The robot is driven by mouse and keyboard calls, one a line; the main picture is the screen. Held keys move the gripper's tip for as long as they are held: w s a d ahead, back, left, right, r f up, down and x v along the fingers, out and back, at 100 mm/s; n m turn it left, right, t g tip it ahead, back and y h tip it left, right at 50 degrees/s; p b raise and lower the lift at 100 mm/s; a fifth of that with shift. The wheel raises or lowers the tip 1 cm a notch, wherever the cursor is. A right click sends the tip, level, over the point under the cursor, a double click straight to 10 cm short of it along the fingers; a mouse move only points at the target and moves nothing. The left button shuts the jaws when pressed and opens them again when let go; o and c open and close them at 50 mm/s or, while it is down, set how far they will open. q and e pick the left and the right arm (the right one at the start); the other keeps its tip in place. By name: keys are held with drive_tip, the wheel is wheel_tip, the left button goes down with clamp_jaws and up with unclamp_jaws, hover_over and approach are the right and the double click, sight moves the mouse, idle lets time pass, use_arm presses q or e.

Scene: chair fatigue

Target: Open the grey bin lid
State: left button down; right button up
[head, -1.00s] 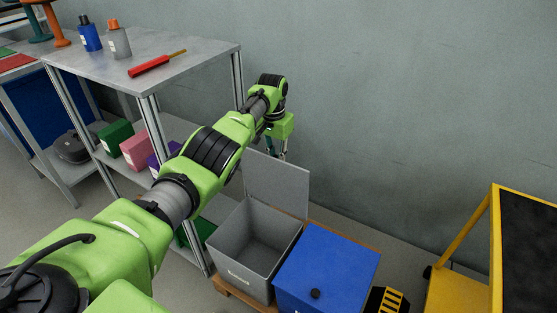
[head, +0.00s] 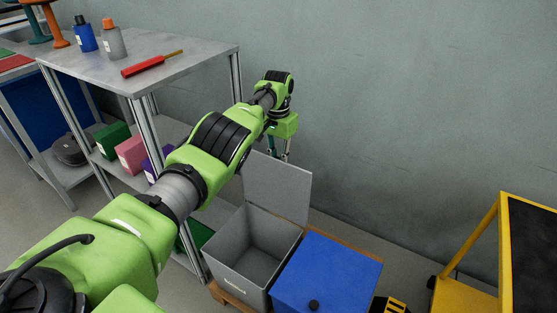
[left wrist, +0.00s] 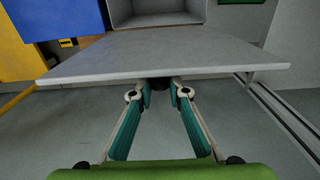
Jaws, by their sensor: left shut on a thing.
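My left gripper (head: 280,152) is behind the lid's upper edge. In the left wrist view, its fingers (left wrist: 160,88) are closed on the lid's small dark knob (left wrist: 159,83). The fingertips are partly hidden in the head view. My right gripper is not in view.
A blue bin (head: 330,272) with a closed lid and dark knob stands right of the grey bin. A metal shelf table (head: 90,62) holding bottles and a red tool stands at left. A yellow-framed cart (head: 462,295) is at right. The wall is close behind my left gripper.

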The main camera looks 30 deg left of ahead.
use_arm(q)
drive_tip(key=c, duration=1.9)
unclamp_jaws()
drive_tip(key=shift+f, duration=0.1)
wheel_tip(320, 180, up, 12)
drive_tip(key=shift+s+r, duration=0.1)
